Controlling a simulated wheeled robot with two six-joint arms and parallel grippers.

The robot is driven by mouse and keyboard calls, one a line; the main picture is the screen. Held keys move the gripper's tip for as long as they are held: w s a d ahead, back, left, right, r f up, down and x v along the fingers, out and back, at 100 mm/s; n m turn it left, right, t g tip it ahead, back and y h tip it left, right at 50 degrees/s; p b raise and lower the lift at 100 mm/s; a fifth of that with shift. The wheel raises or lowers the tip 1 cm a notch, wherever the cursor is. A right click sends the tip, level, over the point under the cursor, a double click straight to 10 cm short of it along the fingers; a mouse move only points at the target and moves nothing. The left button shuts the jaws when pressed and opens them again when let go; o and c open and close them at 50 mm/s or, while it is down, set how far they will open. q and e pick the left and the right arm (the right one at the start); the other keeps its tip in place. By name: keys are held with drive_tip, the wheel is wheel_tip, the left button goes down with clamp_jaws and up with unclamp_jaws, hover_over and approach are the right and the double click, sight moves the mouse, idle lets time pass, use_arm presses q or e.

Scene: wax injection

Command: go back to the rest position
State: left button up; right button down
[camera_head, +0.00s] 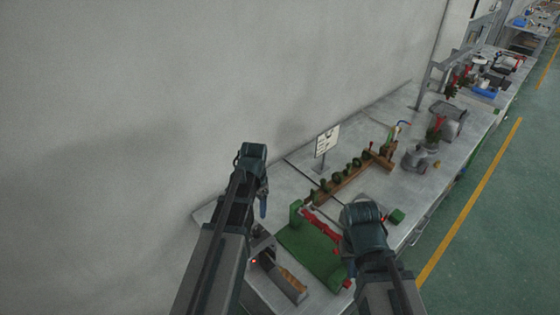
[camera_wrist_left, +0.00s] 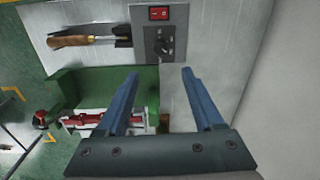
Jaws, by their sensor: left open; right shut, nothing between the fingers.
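My left gripper (camera_head: 263,205) hangs over the near left end of the grey workbench, close to the wall. In the left wrist view its two blue fingers (camera_wrist_left: 160,75) are wide apart with nothing held between them. Below them are a grey control box (camera_wrist_left: 165,35) with a red switch and black knob, and a green fixture (camera_wrist_left: 75,88) with a red and silver clamp. My right gripper (camera_head: 350,265) is over the right side of the green fixture (camera_head: 322,258) in the head view. It is shut and empty; its wrist hides much of it.
The workbench (camera_head: 290,180) runs away to the upper right along a plain wall. On it stand a small sign (camera_head: 327,140), a wooden rack (camera_head: 345,182) and a grey pot (camera_head: 415,158). Green floor (camera_head: 480,240) with a yellow line is open on the right.

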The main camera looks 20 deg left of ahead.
use_arm(q)
drive_tip(key=shift+n+y, duration=0.3)
drive_tip(key=shift+n, duration=0.5)
drive_tip(key=s+d+f+b, duration=0.3)
drive_tip(key=s+d, duration=0.1)
drive_tip(key=d, duration=0.2)
drive_tip(key=s+d+f+b, duration=0.4)
drive_tip(key=s+d, duration=0.1)
drive_tip(key=d, duration=0.2)
drive_tip(key=s+d+f+b, duration=0.3)
drive_tip(key=s+d+b, duration=0.1)
drive_tip(key=d, duration=0.3)
drive_tip(key=shift+s+d+f, duration=0.2)
drive_tip(key=shift+s+f, duration=0.1)
drive_tip(key=shift+f, duration=0.1)
drive_tip(key=shift+d, duration=0.1)
